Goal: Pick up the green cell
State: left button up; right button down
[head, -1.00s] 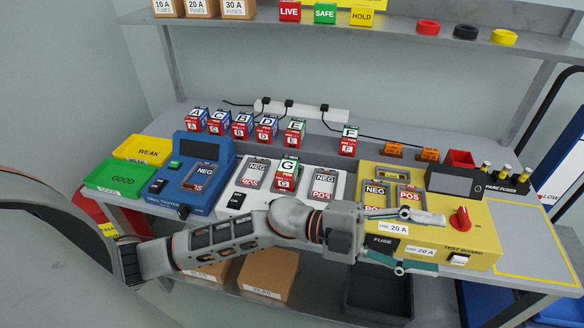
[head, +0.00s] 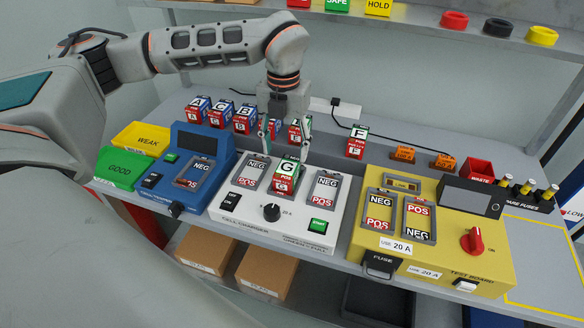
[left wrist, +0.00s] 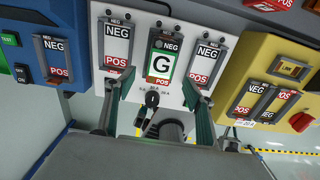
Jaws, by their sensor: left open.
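The green-and-white cell marked G (head: 287,171), red at its lower end, sits in the middle bay of the white charger (head: 227,207). In the left wrist view the G cell (left wrist: 163,62) is upright in the picture, near the top centre. My left gripper (head: 286,148) is open and points down just above the G cell. In the left wrist view its fingers (left wrist: 157,80) lie on either side of the cell, with nothing between them. Other green-topped cells are F (head: 358,141) and E, which is partly hidden behind my gripper. My right gripper is not in view.
The charger's outer bays (head: 325,188) are empty. A blue tester (head: 187,170) stands left and a yellow test board (head: 450,235) right. Green and yellow trays (head: 122,167) lie far left. A shelf crosses overhead.

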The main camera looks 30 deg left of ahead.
aim_at(287, 167)
pick_arm(q)
jog(key=f, duration=0.1)
jog(key=w+f, duration=0.1)
jog(key=shift+w+f, duration=0.2)
jog(key=shift+f, duration=0.1)
jog(key=shift+s+f, duration=0.25)
jog(key=shift+s, duration=0.05)
jog(key=shift+f+p, duration=0.35)
jog(key=shift+f, duration=2.2)
jog(key=shift+c, duration=0.3)
jog(key=shift+r, duration=0.1)
grip_shut()
notch_tip(287, 167, up, 20)
